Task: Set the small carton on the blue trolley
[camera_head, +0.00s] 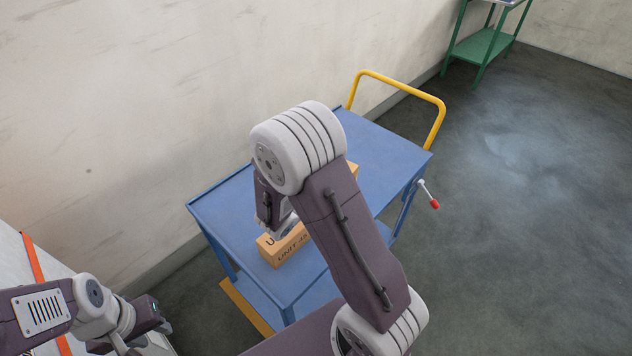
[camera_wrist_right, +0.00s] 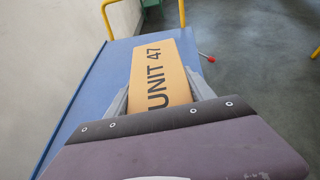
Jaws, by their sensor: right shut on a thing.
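The small carton (camera_head: 283,254) is orange-tan with dark "UNIT 47" lettering. My right gripper (camera_head: 284,229) is shut on it. The carton shows between the two fingers in the right wrist view (camera_wrist_right: 157,70). It is over the near part of the blue trolley's top (camera_head: 374,146); I cannot tell whether it touches the top. My right arm hides the middle of the carton in the head view. The trolley top also shows in the right wrist view (camera_wrist_right: 95,88). My left gripper (camera_head: 135,328) is low at the left, away from the carton; its fingers are unclear.
The trolley has a yellow push handle (camera_head: 398,85) at its far end and a red-tipped lever (camera_head: 430,197) on its right side. A pale wall (camera_head: 150,90) runs along its left. A green stand (camera_head: 484,45) is farther back. The floor on the right is clear.

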